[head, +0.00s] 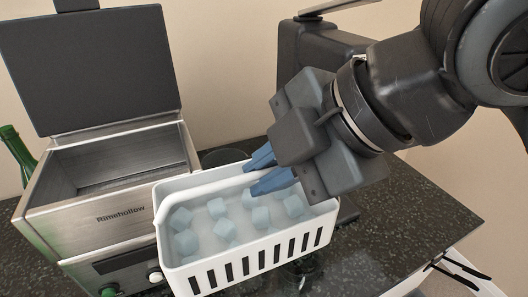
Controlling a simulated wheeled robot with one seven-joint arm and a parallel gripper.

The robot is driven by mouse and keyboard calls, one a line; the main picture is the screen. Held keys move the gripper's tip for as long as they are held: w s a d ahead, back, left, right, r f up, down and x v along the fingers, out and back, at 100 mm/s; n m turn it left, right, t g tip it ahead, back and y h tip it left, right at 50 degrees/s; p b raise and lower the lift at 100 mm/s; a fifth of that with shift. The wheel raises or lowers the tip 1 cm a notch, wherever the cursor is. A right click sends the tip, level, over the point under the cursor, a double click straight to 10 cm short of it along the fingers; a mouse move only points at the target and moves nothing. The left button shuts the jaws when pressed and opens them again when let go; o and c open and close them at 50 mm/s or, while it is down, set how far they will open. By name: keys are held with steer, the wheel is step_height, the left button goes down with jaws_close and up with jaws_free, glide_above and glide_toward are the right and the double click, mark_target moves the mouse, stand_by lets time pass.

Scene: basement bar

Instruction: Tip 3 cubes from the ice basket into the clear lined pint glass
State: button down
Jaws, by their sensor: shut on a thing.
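The white ice basket (262,262) has slotted sides and holds several pale blue ice cubes (222,228). It appears roughly level, in front of the ice maker's right side. My gripper (262,170) has its blue fingers shut on the basket's white handle bar (212,185) at the bar's right end. A dark round rim (226,157) shows partly behind the basket; I cannot tell whether it is the pint glass. Something dark and glassy (302,270) shows partly below the basket, also unclear. The basket hides the counter beneath it.
The steel ice maker (110,212) stands at left with its dark lid (92,70) raised. A green bottle (17,152) is behind it at the far left. The dark speckled counter (415,215) is clear at right. White drawers with dark handles (460,268) lie below its right edge.

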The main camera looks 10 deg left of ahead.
mark_target(284, 215)
steer(key=f+y+b, duration=0.1)
steer(key=f+m+g+y+b, duration=0.1)
steer(key=f+b, duration=0.1)
steer(key=d+f+y+b, duration=0.1)
steer(key=f+b, duration=0.1)
steer(key=shift+w+d+m+g+y, duration=0.1)
steer(key=shift+w+m+g+y, duration=0.2)
steer(key=shift+w+g, duration=0.1)
steer(key=shift+w+d+r+m+g+y+b, duration=0.2)
steer(key=shift+d+r+m+g+y+b, duration=0.1)
steer(key=shift+y+b, duration=0.5)
steer(key=shift+w+d+r+m+g+y+b, duration=0.25)
steer(key=shift+d+r+m+g+y+b, duration=0.2)
steer(key=shift+r+y+b, duration=0.35)
steer(key=shift+f, duration=0.2)
steer(key=shift+s, duration=0.1)
